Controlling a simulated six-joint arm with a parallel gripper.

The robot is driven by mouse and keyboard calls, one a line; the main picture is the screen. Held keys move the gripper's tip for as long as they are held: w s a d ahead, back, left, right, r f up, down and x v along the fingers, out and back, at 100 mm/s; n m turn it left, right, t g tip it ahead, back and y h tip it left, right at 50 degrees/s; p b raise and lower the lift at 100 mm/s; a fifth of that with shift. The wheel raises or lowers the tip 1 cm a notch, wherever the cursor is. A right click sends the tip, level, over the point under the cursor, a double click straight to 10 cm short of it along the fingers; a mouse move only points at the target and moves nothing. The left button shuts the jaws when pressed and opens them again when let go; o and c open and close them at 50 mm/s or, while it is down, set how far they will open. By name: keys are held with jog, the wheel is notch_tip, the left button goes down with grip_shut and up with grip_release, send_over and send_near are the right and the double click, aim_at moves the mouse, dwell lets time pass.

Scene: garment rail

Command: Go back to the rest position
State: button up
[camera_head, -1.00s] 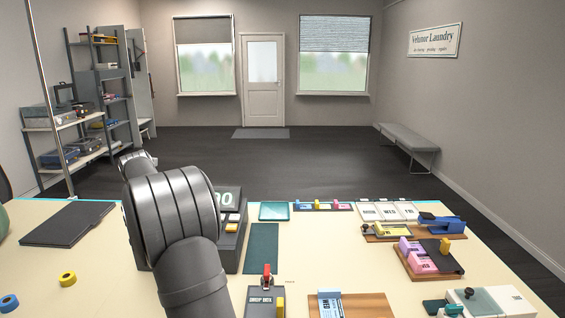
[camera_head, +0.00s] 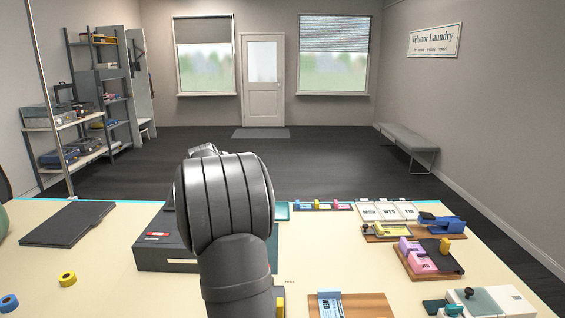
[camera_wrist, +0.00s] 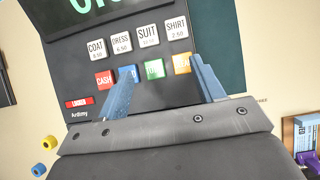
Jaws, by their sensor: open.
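My gripper (camera_wrist: 165,92) shows in the wrist view with its two blue-grey fingers spread apart and nothing between them. It is above the dark cash register, whose face (camera_wrist: 75,65) carries white keys marked coat, dress, suit and shirt, and a row of coloured keys below. The fingers overlap the coloured keys in the picture; I cannot tell the gap. In the head view my dark arm stands in front of the register (camera_head: 160,240), hiding its right part, and the gripper itself is hidden.
The counter (camera_head: 110,270) holds a black folder (camera_head: 68,223) and yellow (camera_head: 68,279) and blue (camera_head: 9,303) tape rolls on the left. On the right are a blue stapler (camera_head: 442,224), a pink and purple block set (camera_head: 425,257) and a wooden board (camera_head: 365,306). The counter's left middle is mostly clear.

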jog(key=shift+m+h, duration=0.4)
jog(key=shift+m, duration=0.2)
jog(key=d, duration=0.5)
jog(key=shift+d+r, duration=0.1)
jog(key=shift+d, duration=0.25)
jog(key=shift+o, duration=0.2)
jog(key=o, duration=0.8)
